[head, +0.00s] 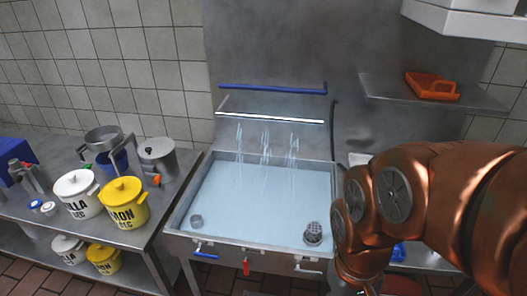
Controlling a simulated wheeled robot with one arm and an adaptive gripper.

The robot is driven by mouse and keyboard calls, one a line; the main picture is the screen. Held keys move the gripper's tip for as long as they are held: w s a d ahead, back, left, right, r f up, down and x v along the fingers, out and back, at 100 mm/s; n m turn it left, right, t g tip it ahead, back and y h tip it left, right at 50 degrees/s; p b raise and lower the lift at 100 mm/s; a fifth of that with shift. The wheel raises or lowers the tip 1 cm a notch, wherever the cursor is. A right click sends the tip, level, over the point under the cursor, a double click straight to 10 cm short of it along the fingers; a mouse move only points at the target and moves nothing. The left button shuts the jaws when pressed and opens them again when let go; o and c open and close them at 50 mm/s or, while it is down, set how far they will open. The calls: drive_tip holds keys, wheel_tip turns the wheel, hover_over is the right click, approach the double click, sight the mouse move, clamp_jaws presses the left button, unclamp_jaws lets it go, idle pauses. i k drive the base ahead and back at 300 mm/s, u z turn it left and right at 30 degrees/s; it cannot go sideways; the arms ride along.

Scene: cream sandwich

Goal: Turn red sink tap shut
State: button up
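The steel sink (180,211) is full of pale blue water (255,200). Its front panel carries a small red tap (246,267), with its handle hanging straight down. A blue tap (206,252) is to its left and a white tap (308,267) to its right, both with handles lying roughly sideways. Several thin water streams (265,143) fall into the back of the sink below a white bar (270,117). My copper arm comes in from the right and bends down past the sink's right side. My gripper is below the picture's bottom edge.
A blue bar (273,89) is on the wall above the white one. A perforated cup (313,233) stands in the sink's front right. The left counter holds white (77,193) and yellow (123,202) buckets and a steel pot (158,157). An orange tray (432,86) sits on the right shelf.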

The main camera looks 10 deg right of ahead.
sight(246, 272)
drive_tip(key=u, duration=0.2)
drive_tip(key=k, duration=0.3)
drive_tip(key=u, duration=1.05)
drive_tip(key=k, duration=1.05)
drive_tip(key=u, duration=0.55)
drive_tip(key=i, duration=0.6)
drive_tip(key=z, duration=0.5)
